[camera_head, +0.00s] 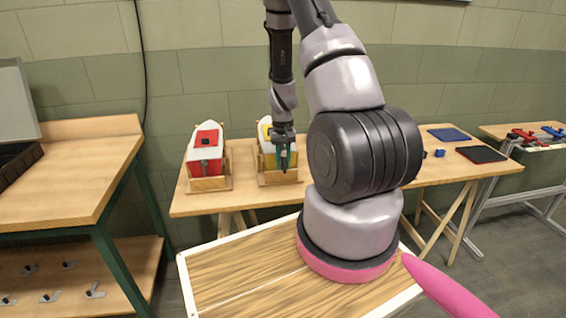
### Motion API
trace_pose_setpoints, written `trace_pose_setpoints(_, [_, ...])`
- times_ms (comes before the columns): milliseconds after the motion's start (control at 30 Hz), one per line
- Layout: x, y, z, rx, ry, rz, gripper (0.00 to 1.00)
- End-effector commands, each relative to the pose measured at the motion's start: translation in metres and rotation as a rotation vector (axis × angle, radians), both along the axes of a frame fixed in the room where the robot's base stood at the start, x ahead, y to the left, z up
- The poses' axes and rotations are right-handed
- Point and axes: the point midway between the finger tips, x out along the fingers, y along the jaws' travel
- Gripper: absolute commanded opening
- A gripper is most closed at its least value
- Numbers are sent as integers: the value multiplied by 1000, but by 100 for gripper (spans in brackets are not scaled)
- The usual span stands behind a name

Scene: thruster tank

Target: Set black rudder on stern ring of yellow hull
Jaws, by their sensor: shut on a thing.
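The yellow hull (264,131) stands in a wooden cradle (268,181) on the middle table, partly hidden behind my gripper. My gripper (284,158) points down in front of the near end of the yellow hull. It is shut on a small dark piece, which looks like the black rudder (284,168). The piece hangs below the jaws, small and hard to make out. The stern ring is not clear behind the gripper, and I cannot tell whether the rudder touches it.
A red and white hull (203,158) stands in its own cradle to the left. A blue mat (449,134), a black mat (482,154) and a small blue block (440,153) lie on the right of the table. A wooden workbench (75,175) stands at the left.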

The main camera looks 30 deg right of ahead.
Motion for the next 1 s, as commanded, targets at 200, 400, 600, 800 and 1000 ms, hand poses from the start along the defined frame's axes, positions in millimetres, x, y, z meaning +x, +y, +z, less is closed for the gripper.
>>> trace_pose_setpoints(200, [0, 0, 0, 0, 0, 0, 0])
trace_pose_setpoints(400, [0, 0, -2, 0, 0, 0, 0])
trace_pose_setpoints(600, [0, 0, -6, 0, 0, 1, 0])
trace_pose_setpoints(800, [0, 0, -8, 0, 0, 1, 0])
trace_pose_setpoints(1000, [0, 0, -8, 0, 0, 1, 36])
